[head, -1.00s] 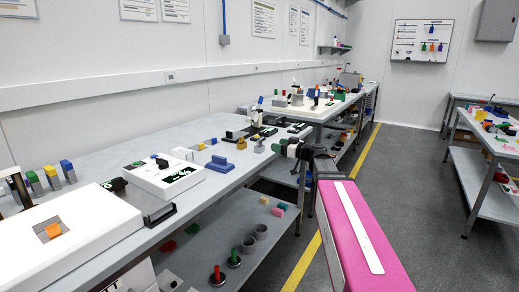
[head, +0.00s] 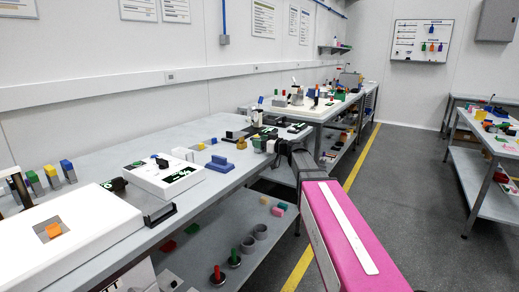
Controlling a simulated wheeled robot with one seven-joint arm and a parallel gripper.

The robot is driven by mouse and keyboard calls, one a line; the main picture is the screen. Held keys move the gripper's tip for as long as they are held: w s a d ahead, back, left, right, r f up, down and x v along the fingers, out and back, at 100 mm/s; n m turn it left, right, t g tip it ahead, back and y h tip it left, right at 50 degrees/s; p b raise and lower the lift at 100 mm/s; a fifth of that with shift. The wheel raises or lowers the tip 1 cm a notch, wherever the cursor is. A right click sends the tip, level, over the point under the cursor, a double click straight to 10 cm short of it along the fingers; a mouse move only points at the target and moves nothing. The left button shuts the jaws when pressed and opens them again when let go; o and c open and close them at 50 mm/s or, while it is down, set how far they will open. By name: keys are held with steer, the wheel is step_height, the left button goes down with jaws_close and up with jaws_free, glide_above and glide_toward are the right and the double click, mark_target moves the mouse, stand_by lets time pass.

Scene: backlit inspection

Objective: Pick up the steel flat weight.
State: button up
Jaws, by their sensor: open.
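I cannot single out the steel flat weight with certainty in the head view. A small pale grey block (head: 183,154) lies on the long grey bench behind the white box with the black knob, but I cannot tell if it is the weight. My gripper (head: 272,146) is at the end of my pink arm, by the bench's right edge, near several small blocks. It looks small and dark, and its jaws are open. I see nothing held. The arm end hides part of the bench edge behind it.
A blue block with a handle (head: 219,164) stands near the bench edge. A lower shelf (head: 225,258) holds cups and blocks. The floor aisle (head: 400,190) at right is clear.

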jaws_close()
step_height(320, 180, up, 9)
steer(key=d+r+m+t+h, duration=0.1)
steer(key=d+m+t+h, duration=0.6)
steer(key=d+m+h, duration=0.3)
steer(key=shift+s+d+r+m+h, duration=0.2)
steer(key=shift+d+r+m+h, duration=0.15)
steer(key=shift+d+h, duration=2.25)
steer(key=shift+d+y, duration=0.35)
steer(key=shift+y, duration=0.05)
